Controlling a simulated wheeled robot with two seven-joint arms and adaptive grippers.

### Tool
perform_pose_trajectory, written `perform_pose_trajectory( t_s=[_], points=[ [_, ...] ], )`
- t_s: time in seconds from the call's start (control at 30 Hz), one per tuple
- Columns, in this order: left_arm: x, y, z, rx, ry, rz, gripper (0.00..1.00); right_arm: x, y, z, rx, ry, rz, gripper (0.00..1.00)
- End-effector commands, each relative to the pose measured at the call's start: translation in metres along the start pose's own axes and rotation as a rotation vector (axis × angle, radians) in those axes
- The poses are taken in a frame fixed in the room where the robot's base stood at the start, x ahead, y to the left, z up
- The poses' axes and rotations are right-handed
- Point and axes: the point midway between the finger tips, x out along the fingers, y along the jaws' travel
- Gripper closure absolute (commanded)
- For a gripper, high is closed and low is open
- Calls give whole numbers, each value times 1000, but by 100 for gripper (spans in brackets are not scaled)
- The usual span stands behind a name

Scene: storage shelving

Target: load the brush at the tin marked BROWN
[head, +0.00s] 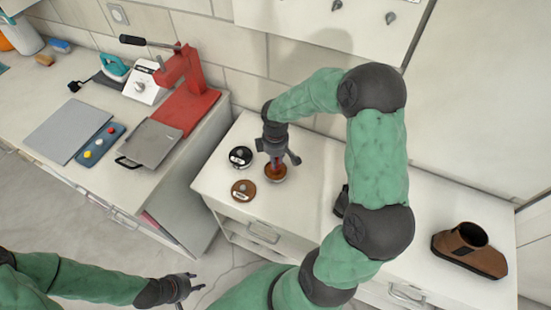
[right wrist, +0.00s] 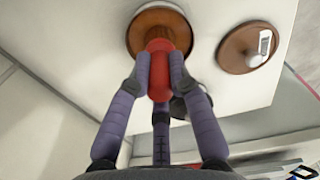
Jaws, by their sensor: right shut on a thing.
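My right gripper (head: 277,157) is shut on the red handle of the brush (right wrist: 158,78) and holds it pointing down over the open brown tin (head: 276,174). In the right wrist view the brush's lower end is at the brown contents of the tin (right wrist: 134,38); whether it touches them I cannot tell. A brown round lid or tin (head: 243,190) with a pale label lies beside it, also seen in the right wrist view (right wrist: 240,55). A black round one (head: 240,157) stands to the left. My left gripper (head: 190,287) is empty, fingers apart, low over the floor.
A brown shoe (head: 472,248) stands at the right end of the white cabinet top. A dark object (head: 341,202) is mostly hidden behind my right arm. The left counter holds a red press (head: 185,85), a grey tray (head: 150,143) and a blue palette (head: 100,143).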

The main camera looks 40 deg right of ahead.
Motion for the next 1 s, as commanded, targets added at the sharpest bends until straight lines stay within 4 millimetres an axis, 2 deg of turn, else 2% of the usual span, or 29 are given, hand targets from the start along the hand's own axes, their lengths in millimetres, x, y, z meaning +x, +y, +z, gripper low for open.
perform_pose_trajectory(
  t_s=[0.1,0.7,1.0],
  points=[
    [-9,3,0,0,0,0,60,-12,1,0,1,1,2,100],
    [-40,14,1,0,0,0,60,-54,2,0,1,2,3,100],
    [-50,18,2,0,0,0,60,-68,2,0,1,2,3,100]
  ],
)
